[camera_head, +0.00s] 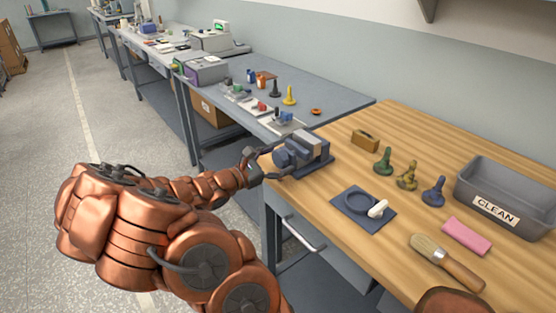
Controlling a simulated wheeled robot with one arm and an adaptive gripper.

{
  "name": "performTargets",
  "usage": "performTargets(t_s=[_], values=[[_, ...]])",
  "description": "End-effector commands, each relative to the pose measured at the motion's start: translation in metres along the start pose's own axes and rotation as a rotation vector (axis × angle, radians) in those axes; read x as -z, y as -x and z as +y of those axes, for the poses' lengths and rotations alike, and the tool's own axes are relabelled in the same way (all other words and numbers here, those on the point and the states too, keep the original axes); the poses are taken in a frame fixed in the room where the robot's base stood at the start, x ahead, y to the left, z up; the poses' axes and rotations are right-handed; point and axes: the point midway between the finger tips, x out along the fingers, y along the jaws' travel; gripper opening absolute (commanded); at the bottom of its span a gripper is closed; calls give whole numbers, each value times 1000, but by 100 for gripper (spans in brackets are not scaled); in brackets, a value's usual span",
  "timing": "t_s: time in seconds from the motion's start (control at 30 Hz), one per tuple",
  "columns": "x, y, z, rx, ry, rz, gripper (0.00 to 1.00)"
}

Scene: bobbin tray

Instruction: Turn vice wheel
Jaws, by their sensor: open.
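My gripper (279,160) is open at this side of the vice, with one dark finger on the far side of the rounded part and one on the near side. Whether the fingers touch it cannot be told at this size. The gripper partly covers that end of the vice.
On the bench are a blue mat (338,203) with a ring and white piece, green (383,162), yellow (407,177) and blue (433,193) bobbin-like pieces, a brass block (365,140), a brush (447,262), a pink cloth (466,236) and a grey CLEAN tray (480,205).

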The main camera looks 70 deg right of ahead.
Motion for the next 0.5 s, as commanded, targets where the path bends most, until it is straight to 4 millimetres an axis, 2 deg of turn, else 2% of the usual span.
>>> performTargets(t_s=[0.27,0.5], values=[[0,2,0,-1,0,0,85],[0,20,1,-3,-1,2,85]])
